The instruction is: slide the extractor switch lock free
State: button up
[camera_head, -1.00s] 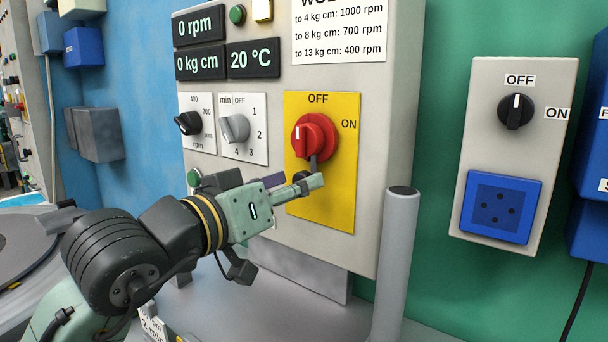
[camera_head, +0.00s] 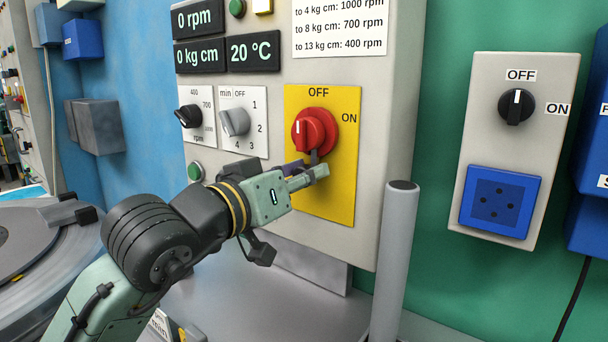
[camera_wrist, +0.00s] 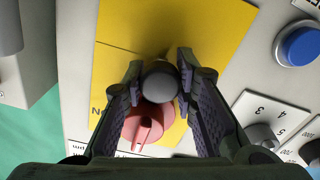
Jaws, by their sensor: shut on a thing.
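The extractor switch is a red rotary knob (camera_head: 314,131) on a yellow plate (camera_head: 335,200), with OFF above it and ON at its right. Its pointer mark looks roughly upright. The switch lock shows in the wrist view as a round dark grey piece (camera_wrist: 160,80) between the fingers, beside the red knob (camera_wrist: 150,124). In the head view only a thin dark part of the lock (camera_head: 314,157) shows under the knob; my fingers hide the rest. My gripper (camera_head: 310,176) is shut on the lock, just below the knob; it also shows in the wrist view (camera_wrist: 158,88).
A grey post (camera_head: 396,270) stands right of the panel, close to my gripper. A black knob (camera_head: 188,116) and a grey knob (camera_head: 234,122) are to the left, above a green button (camera_head: 195,171). A separate switch box (camera_head: 485,150) hangs on the green wall.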

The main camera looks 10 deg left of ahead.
grip_shut()
jog(key=shift+f+b, duration=0.95)
jog(key=shift+f, duration=0.25)
jog(key=o, duration=0.7)
grip_release()
jog(key=shift+r, duration=0.1)
